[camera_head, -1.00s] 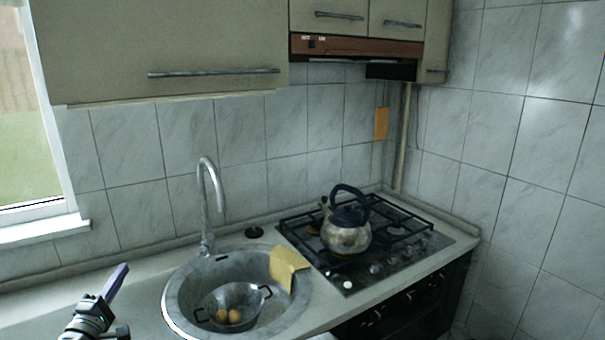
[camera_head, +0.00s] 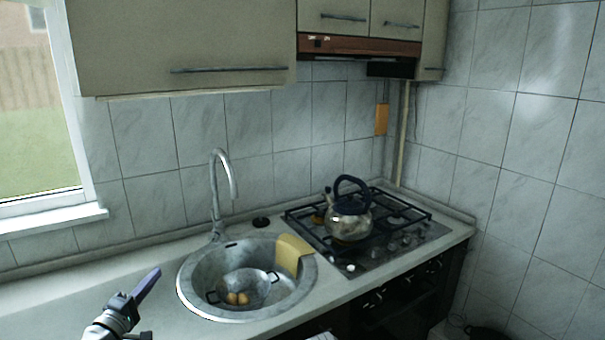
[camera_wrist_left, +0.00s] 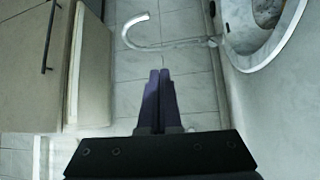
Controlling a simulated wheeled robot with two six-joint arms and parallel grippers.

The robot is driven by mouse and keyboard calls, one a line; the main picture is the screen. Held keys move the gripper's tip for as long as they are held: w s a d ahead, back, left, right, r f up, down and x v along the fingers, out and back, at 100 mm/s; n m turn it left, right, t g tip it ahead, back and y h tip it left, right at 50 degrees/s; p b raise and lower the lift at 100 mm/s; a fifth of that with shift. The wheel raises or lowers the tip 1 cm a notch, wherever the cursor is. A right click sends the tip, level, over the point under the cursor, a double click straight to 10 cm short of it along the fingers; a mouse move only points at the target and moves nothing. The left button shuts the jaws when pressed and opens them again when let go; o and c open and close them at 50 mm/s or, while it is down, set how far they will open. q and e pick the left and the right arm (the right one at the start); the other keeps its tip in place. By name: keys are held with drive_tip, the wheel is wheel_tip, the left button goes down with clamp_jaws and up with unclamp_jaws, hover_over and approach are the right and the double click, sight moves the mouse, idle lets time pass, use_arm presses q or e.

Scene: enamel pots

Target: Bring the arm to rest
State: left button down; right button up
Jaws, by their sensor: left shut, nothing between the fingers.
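My left gripper (camera_head: 147,284) is at the lower left of the head view, above the counter and left of the sink. In the left wrist view its two dark fingers (camera_wrist_left: 160,75) lie together, shut, with nothing between them. My right gripper is in neither view.
A round sink (camera_head: 190,283) holds a colander (camera_head: 262,284) with round brownish things in it. A kettle (camera_head: 349,222) stands on the gas hob (camera_head: 404,240). The left counter (camera_head: 60,300) is clear.

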use_arm(q)
drive_tip(key=s+d+f+m+g+h+b, duration=0.2)
drive_tip(key=d+f+m+g, duration=0.35)
drive_tip(key=d+f, duration=0.55)
drive_tip(key=s+d+f+m+g+h+b, duration=0.1)
drive_tip(key=d+f+m+g+h+b, duration=0.15)
drive_tip(key=d+f+m+g, duration=0.8)
drive_tip(key=s+d+f+m+g+y+b, duration=0.1)
drive_tip(key=s+d+f+g+y+b, duration=0.1)
drive_tip(key=s+d+f+y, duration=0.35)
drive_tip(key=s+d+f+m+g+y+b, duration=0.1)
drive_tip(key=s+d+f+y+b, duration=0.2)
drive_tip(key=s+f+y, duration=0.35)
wheel_tip(320, 180, up, 14)
drive_tip(key=s+h+p, duration=0.2)
drive_tip(key=p, duration=1.2)
drive_tip(key=shift+p, duration=0.3)
drive_tip(key=shift+f, duration=0.1)
